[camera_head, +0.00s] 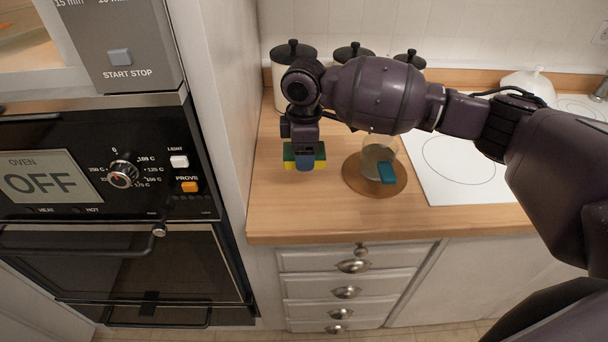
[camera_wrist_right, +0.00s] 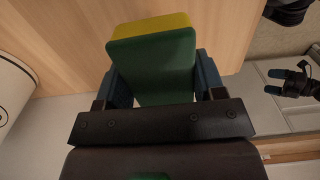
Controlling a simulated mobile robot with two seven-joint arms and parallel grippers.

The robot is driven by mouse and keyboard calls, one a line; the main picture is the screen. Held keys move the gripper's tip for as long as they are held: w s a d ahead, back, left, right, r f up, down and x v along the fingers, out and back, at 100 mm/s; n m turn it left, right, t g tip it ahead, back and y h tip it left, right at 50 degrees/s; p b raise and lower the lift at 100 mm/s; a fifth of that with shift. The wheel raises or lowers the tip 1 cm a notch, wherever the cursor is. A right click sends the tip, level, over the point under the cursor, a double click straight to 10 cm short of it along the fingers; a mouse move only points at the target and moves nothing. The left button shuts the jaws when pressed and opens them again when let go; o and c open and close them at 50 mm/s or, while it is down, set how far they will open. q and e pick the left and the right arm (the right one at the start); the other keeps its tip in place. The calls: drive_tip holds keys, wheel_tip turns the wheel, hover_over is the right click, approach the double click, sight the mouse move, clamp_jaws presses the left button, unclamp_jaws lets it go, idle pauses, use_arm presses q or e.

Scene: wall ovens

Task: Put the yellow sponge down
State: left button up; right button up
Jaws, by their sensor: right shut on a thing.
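The sponge (camera_head: 320,154), yellow with a green layer, is between the blue fingers of my right gripper (camera_head: 304,163), over the left part of the wooden counter (camera_head: 290,210). In the right wrist view my right gripper (camera_wrist_right: 160,88) is shut on the sponge's sides. The sponge's green face (camera_wrist_right: 152,65) is towards the camera and its yellow layer is behind. I cannot tell whether the sponge touches the counter. My left gripper (camera_wrist_right: 274,82) shows small at the right of the wrist view, its fingers apart and empty. It is not in the head view.
A glass jar (camera_head: 378,153) and a teal item (camera_head: 387,173) are at a round wooden board (camera_head: 360,185), right of the sponge. Black-lidded canisters (camera_head: 293,50) stand behind. A white hob (camera_head: 455,170) is to the right. Bare counter lies in front of the sponge.

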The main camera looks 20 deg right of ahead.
sight(304, 184)
drive_tip(key=shift+f, duration=0.65)
wheel_tip(304, 184, down, 5)
drive_tip(key=shift+f+b, duration=0.1)
drive_tip(key=shift+b, duration=0.25)
drive_tip(key=shift+f, duration=0.25)
drive_tip(key=shift+f, duration=0.2)
drive_tip(key=o, duration=0.9)
drive_tip(key=shift+r, duration=0.15)
